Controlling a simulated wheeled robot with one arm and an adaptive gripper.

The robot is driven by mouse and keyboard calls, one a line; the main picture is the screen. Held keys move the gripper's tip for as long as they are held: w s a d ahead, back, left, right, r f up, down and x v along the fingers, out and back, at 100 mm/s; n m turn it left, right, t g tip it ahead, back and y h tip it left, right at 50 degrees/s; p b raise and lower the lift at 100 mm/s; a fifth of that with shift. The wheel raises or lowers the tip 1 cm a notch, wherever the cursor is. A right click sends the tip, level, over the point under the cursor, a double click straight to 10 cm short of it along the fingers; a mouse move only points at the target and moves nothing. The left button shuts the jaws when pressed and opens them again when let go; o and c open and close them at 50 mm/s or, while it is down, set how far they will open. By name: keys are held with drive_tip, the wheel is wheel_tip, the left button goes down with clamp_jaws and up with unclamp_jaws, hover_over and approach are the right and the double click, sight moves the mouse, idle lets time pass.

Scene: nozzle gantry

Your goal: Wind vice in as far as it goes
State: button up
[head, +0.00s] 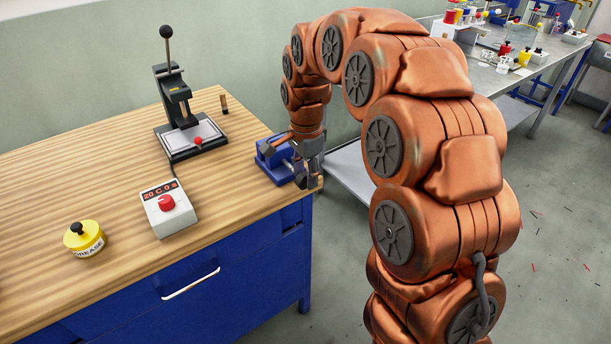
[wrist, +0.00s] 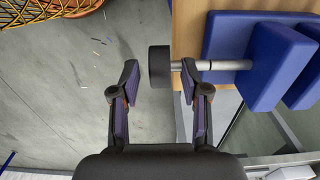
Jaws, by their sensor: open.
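The blue vice (head: 275,160) is mounted at the right edge of the wooden bench, partly hidden by my gripper in the head view. In the wrist view its blue body (wrist: 265,48) is at the upper right, with a metal screw shaft (wrist: 225,65) running left to a dark round knob (wrist: 159,67). My gripper (head: 307,180) is at the vice's outer end. In the wrist view my gripper (wrist: 160,88) is open, one finger on each side of the knob. The left finger is clear of the knob; the right finger overlaps the shaft in the picture, and I cannot tell whether it touches.
The bench top (head: 110,190) bears a lever press (head: 172,100), a control box with a red knob (head: 168,208) and a yellow grease tin (head: 84,238). A blue cabinet (head: 190,285) is below. A grey metal table (head: 500,70) stands behind on the right. Open floor lies right.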

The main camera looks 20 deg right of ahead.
drive_tip(key=shift+f, duration=0.7)
clamp_jaws()
